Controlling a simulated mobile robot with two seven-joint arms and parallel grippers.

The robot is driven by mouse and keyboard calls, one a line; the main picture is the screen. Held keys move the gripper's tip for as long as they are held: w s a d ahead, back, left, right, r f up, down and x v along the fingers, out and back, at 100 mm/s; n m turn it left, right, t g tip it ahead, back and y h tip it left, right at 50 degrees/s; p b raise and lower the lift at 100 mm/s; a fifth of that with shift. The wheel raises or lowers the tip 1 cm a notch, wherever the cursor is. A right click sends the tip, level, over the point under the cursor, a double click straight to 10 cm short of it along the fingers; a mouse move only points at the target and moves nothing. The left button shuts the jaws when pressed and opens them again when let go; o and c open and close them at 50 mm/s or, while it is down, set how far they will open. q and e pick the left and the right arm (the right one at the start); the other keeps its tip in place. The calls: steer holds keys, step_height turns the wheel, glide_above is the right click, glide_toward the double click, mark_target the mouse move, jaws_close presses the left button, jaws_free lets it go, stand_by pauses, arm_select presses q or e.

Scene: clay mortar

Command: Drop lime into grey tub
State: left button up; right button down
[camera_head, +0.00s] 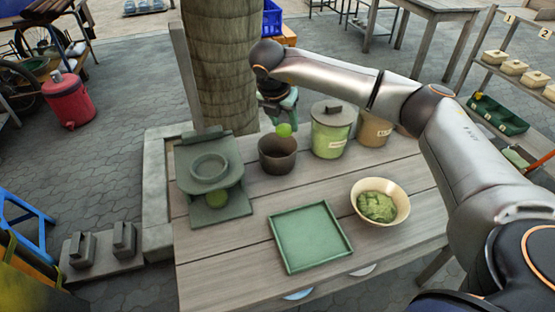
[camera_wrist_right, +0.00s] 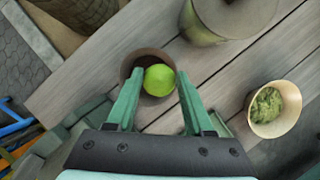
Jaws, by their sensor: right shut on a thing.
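A bright green lime (camera_head: 284,130) is held in my right gripper (camera_head: 282,118), whose green fingers are shut on it. The lime is over a small dark, open, brownish-grey tub (camera_head: 277,162) on the slatted wooden table. In the right wrist view the lime (camera_wrist_right: 159,80) lies between the fingertips, with the rim of the dark tub (camera_wrist_right: 149,53) around it from this angle. The lime partly hides the inside of the tub. My left gripper is not in view.
A lidded green bucket (camera_head: 331,136) stands right of the tub, with a tan bucket behind it. A green tray (camera_head: 311,238) and a cream bowl (camera_head: 394,187) of green mash are nearer.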

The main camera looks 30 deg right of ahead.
steer(key=shift+f, duration=0.15)
steer(key=c, duration=0.7)
jaws_free()
steer(key=o, duration=0.5)
steer(key=v, duration=1.2)
steer(key=shift+r, duration=0.35)
steer(key=shift+f, duration=0.1)
